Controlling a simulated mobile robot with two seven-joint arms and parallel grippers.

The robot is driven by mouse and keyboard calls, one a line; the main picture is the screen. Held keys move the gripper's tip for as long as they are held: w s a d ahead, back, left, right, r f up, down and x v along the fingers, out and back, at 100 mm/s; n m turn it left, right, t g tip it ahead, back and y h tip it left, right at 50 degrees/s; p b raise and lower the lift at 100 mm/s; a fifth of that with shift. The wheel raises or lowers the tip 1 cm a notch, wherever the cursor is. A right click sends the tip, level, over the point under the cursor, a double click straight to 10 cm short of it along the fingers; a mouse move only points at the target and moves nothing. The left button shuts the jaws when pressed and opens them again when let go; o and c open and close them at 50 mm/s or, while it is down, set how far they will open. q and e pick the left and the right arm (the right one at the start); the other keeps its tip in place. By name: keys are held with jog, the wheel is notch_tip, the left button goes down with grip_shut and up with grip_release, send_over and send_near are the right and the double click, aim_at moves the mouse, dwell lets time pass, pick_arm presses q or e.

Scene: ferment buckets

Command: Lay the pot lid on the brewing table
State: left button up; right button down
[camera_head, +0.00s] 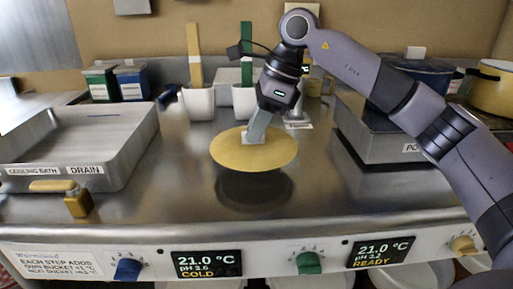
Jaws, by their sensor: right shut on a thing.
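The pot lid (230,153) is a round yellow disc in the middle of the head view. My right gripper (257,134) is shut on the lid's top and holds it level. A dark shadow or reflection shows on the steel just in front of and below the lid, and the lid looks a little above the surface. The brewing table (150,205) is a shiny steel counter with knobs and displays along its front edge. My left gripper is not in view.
A steel cooling bath (118,165) stands at the left, with a yellow-handled tool (77,203) in front. White cups (198,106) with upright yellow and green sticks stand behind the lid. A dark blue pot (420,72) and a yellow pot (494,92) are at the right. Steel around the lid is clear.

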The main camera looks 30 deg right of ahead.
aim_at(256, 146)
jog(key=shift+f, duration=2.1)
jog(key=shift+b, duration=0.3)
jog(key=shift+f, duration=0.15)
jog(key=c, duration=1.2)
grip_release()
jog(key=shift+r, duration=0.2)
jog(key=p+v, duration=0.1)
jog(key=v, duration=1.1)
jog(key=shift+p, duration=0.4)
jog(key=shift+a, duration=0.1)
